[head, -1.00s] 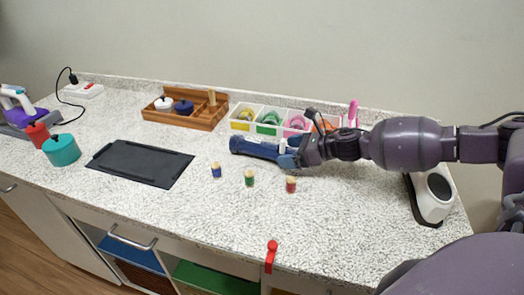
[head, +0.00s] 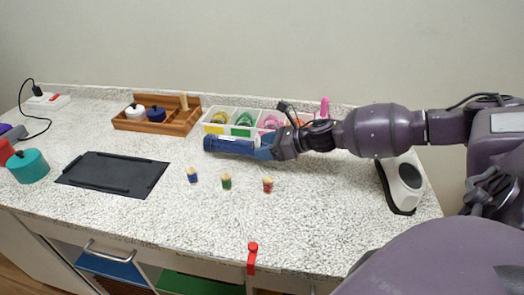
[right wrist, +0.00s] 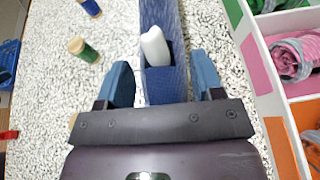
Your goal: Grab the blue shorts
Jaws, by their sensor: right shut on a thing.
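The blue shorts (head: 229,146) show as a long, dark blue, folded or rolled bundle on the counter, in front of the white divided tray. My right gripper (head: 267,148) is at the bundle's right end, with the arm reaching in from the right. A white piece (right wrist: 154,46) shows within the blue material. Whether the bundle still touches the counter is unclear. My left gripper is not in view.
The white tray (head: 211,129) of coloured rolls stands close behind. A black tray (head: 112,173) and wooden box (head: 157,125) are left. A white-and-black device (head: 403,185) is right. The front counter is mostly clear.

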